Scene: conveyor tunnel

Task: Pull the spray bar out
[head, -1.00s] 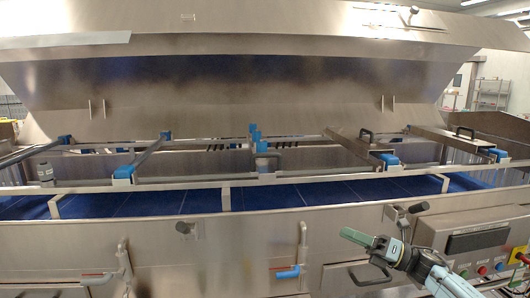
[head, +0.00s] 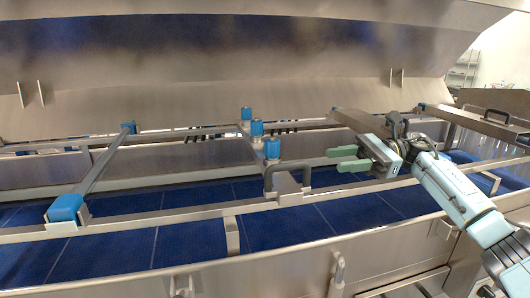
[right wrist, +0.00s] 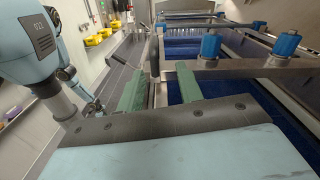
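The spray bar (head: 271,148) lies across the conveyor frame near the middle, with blue knobs along it and a dark arched handle (head: 287,167) at its near end. My right gripper (head: 348,158) is to the right of this handle and apart from it, above the belt. Its two green fingers (right wrist: 160,87) are spread with nothing between them. In the right wrist view a dark upright handle (right wrist: 154,55) shows beyond the gap between the fingers. Part of my own body shows at the left there; whether it includes my left gripper is unclear.
Blue belt (head: 190,245) runs under the steel frame rails. Another crossbar with a blue end block (head: 66,208) stands at the left. A steel cover with a dark handle (head: 495,115) is at the right. The raised hood (head: 220,60) hangs over the back.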

